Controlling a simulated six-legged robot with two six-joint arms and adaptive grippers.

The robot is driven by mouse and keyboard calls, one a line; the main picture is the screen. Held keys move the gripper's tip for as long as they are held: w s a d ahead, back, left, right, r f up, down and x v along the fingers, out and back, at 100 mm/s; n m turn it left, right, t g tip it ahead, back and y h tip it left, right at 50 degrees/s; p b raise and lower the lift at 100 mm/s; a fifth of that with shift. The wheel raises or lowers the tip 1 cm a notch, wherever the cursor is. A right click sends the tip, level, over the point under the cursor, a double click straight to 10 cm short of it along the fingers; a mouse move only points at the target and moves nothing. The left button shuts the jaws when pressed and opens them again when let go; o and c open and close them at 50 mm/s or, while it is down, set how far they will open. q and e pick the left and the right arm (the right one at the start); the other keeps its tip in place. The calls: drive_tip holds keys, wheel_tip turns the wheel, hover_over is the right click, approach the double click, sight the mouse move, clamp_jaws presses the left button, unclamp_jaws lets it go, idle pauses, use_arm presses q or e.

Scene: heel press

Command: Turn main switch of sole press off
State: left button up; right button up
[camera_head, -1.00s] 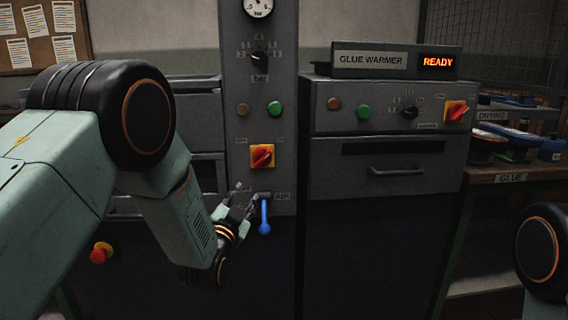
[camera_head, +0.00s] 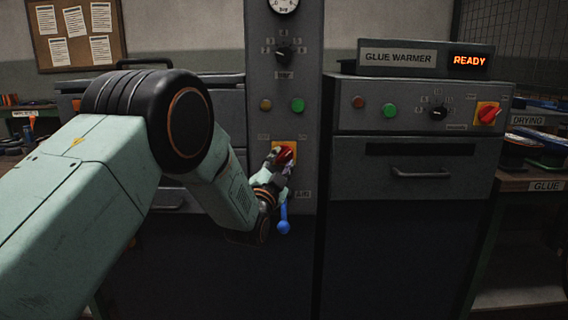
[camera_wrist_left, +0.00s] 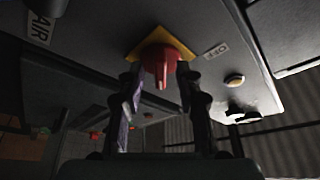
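The main switch, a red rotary knob (camera_head: 287,152) on a yellow plate, sits on the narrow middle column of the sole press (camera_head: 270,120). My left gripper (camera_head: 277,163) is at the knob from below left and partly covers it. In the left wrist view its two fingers (camera_wrist_left: 159,88) stand apart on either side of the knob's red handle (camera_wrist_left: 161,72). A gap shows between the handle and each finger, so the gripper looks open around it. An OFF label (camera_wrist_left: 215,50) shows beside the yellow plate. My right gripper is out of view.
The blue air lever (camera_head: 284,220) hangs just below my left gripper. The glue warmer (camera_head: 410,120) at right has a similar red-and-yellow switch (camera_head: 487,114). A selector dial (camera_head: 284,51) and green button (camera_head: 298,104) are above the main switch.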

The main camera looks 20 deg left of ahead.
use_arm(q)
drive_tip(key=shift+w+d+r, duration=0.1)
drive_tip(key=shift+w+r, duration=0.2)
drive_tip(key=shift+w, duration=0.35)
clamp_jaws()
